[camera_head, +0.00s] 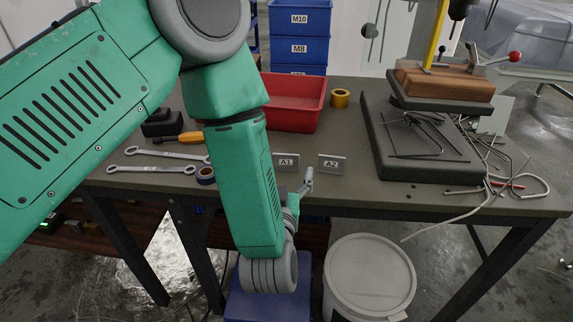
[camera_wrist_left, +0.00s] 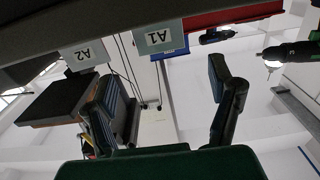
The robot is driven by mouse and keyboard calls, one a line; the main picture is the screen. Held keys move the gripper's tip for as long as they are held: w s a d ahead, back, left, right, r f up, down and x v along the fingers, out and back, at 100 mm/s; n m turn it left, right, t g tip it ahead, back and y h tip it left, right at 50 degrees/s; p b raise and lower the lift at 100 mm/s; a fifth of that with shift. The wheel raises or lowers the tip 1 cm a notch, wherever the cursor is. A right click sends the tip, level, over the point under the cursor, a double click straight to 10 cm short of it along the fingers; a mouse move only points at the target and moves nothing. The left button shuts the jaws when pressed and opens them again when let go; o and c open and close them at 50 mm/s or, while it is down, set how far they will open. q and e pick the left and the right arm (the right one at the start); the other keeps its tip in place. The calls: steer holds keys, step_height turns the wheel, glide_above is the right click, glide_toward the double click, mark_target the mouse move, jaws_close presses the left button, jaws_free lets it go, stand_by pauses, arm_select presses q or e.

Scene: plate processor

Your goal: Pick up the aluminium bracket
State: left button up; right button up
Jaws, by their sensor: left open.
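No part is plainly recognisable as the aluminium bracket. Two small grey plates stand at the table's front edge, marked A1 (camera_head: 286,162) and A2 (camera_head: 331,164); I cannot tell whether either is the bracket. In the left wrist view, upside down, the A1 plate (camera_wrist_left: 159,37) and the A2 plate (camera_wrist_left: 83,57) hang near the table edge. My left gripper (camera_wrist_left: 163,85) is open, its fingers spread wide with nothing between them. In the head view only a bit of the left gripper (camera_head: 306,183) shows beside my wrist, just in front of the plates. My right gripper is not in view.
A dark machine base (camera_head: 385,165) and loose wires (camera_head: 500,165) fill the right. A white bucket (camera_head: 369,275) stands below.

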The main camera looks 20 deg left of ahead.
mark_target(286, 156)
arm_select(q)
steer(key=shift+x, duration=0.8)
steer(key=b+x, duration=0.1)
steer(key=x, duration=0.3)
steer(key=shift+w+f, duration=0.1)
steer(key=shift+f, duration=0.1)
steer(key=shift+w+a, duration=0.25)
steer(key=shift+w, duration=0.25)
steer(key=c, duration=1.3)
